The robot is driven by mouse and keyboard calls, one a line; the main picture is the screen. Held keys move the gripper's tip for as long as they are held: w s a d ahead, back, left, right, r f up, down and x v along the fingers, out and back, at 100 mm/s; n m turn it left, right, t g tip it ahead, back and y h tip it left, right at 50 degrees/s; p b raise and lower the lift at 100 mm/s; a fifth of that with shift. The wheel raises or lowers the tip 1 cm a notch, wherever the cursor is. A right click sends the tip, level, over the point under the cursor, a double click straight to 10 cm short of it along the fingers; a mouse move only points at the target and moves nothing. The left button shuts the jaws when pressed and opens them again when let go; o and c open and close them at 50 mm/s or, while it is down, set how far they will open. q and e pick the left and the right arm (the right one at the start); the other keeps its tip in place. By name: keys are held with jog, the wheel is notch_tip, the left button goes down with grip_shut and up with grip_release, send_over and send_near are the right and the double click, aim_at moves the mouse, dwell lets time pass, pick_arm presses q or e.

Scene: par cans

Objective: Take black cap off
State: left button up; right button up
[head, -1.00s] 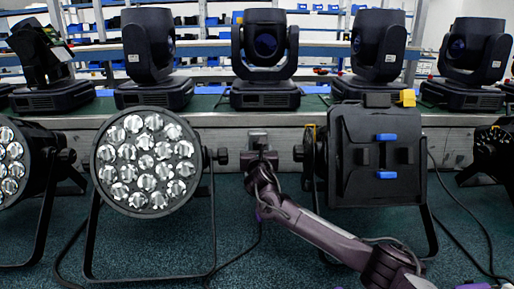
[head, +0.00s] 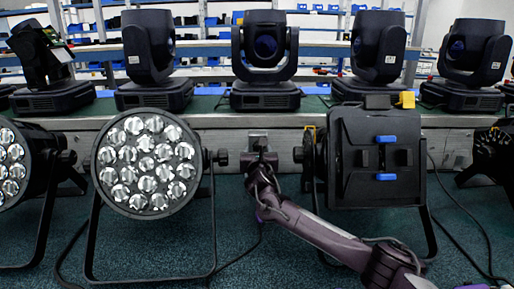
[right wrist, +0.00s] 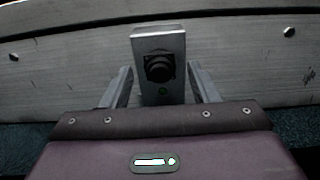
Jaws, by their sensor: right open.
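A small grey metal box (right wrist: 147,42) stands upright against the metal-faced bench edge. My right gripper (right wrist: 162,84) is open. Its two fingers stand on either side of the box and cap, with visible gaps and nothing held. In the head view the same box (head: 257,138) shows between two par cans, with my right gripper (head: 260,158) in front of it, hiding the cap. My left gripper is not in view.
A lit-face par can (head: 147,165) stands left of my right gripper. A par can with black flaps and blue clips (head: 380,158) stands right of it, close to my arm. Several moving-head lights (head: 265,60) line the bench above. Cables lie on the teal carpet.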

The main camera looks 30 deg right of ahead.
jog(key=shift+r, duration=0.1)
dwell(0.4)
jog(key=shift+c, duration=0.4)
grip_shut()
jog(key=shift+s+p, duration=0.1)
jog(key=shift+p, duration=0.3)
jog(key=shift+p+v, duration=2.2)
jog(key=shift+v, duration=0.7)
